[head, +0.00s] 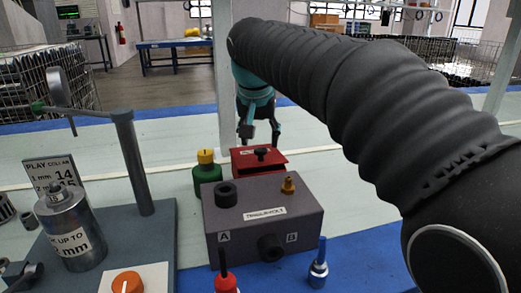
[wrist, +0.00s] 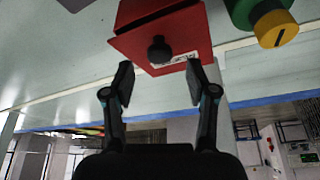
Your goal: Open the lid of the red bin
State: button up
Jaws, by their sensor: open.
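The red bin (wrist: 135,12) stands on the bench, and its flat red lid (head: 268,161) lies on top. A black knob (wrist: 160,50) sticks up from the lid, and it also shows in the head view (head: 261,153). The lid looks closed on the bin. My gripper (wrist: 158,82) is open and empty, with its two fingers apart on either side of the knob's line. In the head view my gripper (head: 258,138) is just behind and above the lid. I cannot tell whether a finger touches the lid.
A grey block (head: 262,235) with fittings stands in front of the bin. A green container with a yellow cap (head: 207,175) is on its left. A gauge stand (head: 138,165) and a steel cylinder (head: 72,230) are further left. Bare bench lies behind the bin.

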aim_at(260, 149)
jog(key=shift+x, duration=1.7)
grip_shut()
